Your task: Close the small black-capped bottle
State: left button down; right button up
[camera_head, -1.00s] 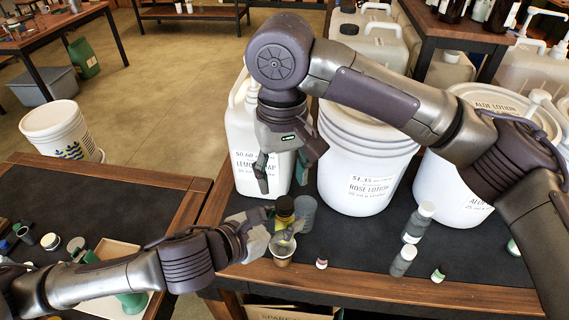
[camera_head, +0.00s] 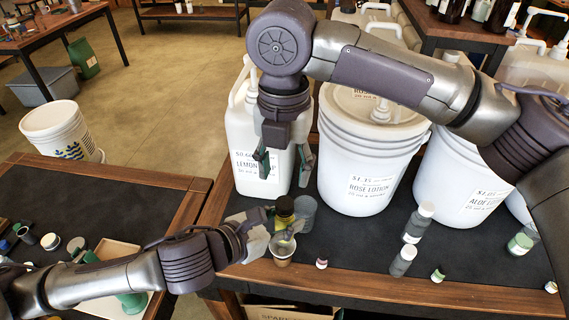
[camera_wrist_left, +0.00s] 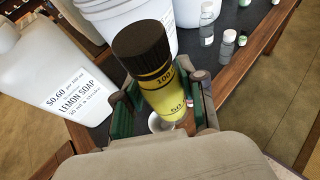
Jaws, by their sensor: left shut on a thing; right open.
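The small bottle (camera_head: 285,208) with yellow contents is held upright in my left gripper (camera_head: 268,226). In the left wrist view the bottle (camera_wrist_left: 164,98) has volume marks, and its ribbed black cap (camera_wrist_left: 140,50) sits on top. The cap's seating cannot be told. The left gripper's green-padded fingers (camera_wrist_left: 160,112) press on both sides of the bottle. My right gripper (camera_head: 284,164) is open and empty, pointing down above the bottle, in front of the lemon soap jug (camera_head: 240,140).
The rose lotion bucket (camera_head: 365,150) stands behind to the right. Small bottles (camera_head: 414,228) stand further right on the dark mat (camera_head: 345,238).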

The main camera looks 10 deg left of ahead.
aim_at(285, 202)
jog(key=n, duration=0.5)
jog(key=shift+r+n, duration=0.2)
jog(key=shift+n, duration=0.2)
jog(key=shift+f, duration=0.1)
jog(key=shift+f, duration=3.95)
jog(key=shift+c, duration=0.2)
